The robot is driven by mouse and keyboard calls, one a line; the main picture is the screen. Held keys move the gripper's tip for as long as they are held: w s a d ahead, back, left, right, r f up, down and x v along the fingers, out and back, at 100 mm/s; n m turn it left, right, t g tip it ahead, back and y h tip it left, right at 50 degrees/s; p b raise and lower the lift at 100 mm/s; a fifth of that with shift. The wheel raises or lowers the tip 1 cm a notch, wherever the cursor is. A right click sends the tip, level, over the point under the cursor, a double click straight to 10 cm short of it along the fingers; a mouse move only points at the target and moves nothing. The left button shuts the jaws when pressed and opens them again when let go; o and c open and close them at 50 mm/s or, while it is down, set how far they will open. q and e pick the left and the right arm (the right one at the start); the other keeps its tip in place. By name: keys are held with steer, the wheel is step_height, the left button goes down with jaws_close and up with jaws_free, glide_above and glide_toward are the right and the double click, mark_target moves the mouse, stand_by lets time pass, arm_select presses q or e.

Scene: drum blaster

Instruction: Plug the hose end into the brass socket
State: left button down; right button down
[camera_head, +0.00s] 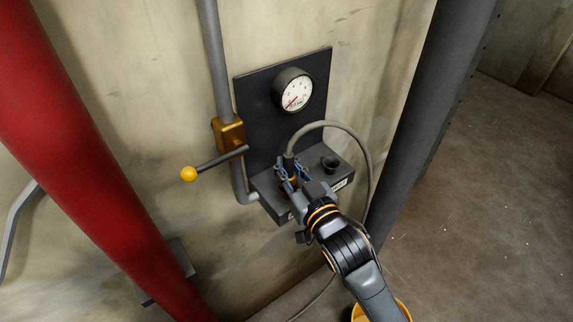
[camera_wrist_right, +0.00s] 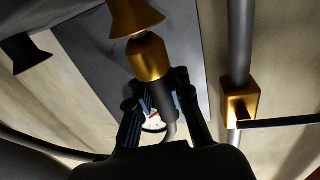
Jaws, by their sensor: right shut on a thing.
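My right gripper (camera_head: 291,171) is at the shelf under the gauge, shut on the hose end. The grey hose (camera_head: 345,127) rises from between the fingers, arches right and drops beside the shelf. In the right wrist view the gripper (camera_wrist_right: 158,98) holds the hose end by its dark sleeve, its brass tip (camera_wrist_right: 148,58) pointing up in the picture. The flared brass socket (camera_wrist_right: 135,16) is just beyond the tip, roughly in line with it. Tip and rim look very close; I cannot tell whether they touch. In the head view the gripper mostly hides the socket. My left gripper is out of view.
A dark cup-shaped fitting (camera_head: 331,163) stands on the shelf (camera_head: 265,187), right of the gripper. A gauge (camera_head: 294,91) is on the back plate. A brass valve (camera_head: 229,134) with a yellow-knobbed lever (camera_head: 189,174) is left. A thick red pipe (camera_head: 75,140) crosses far left.

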mark_target(291, 177)
steer(key=shift+r, duration=0.15)
stand_by(0.6)
steer(key=shift+p, duration=0.55)
steer(key=shift+f+b, duration=0.45)
steer(key=shift+f, duration=0.35)
steer(key=c, duration=1.5)
jaws_free()
steer(key=shift+p+v, duration=1)
steer(key=shift+v, duration=1.85)
steer(key=shift+p+v, duration=0.5)
steer(key=shift+v, duration=2.2)
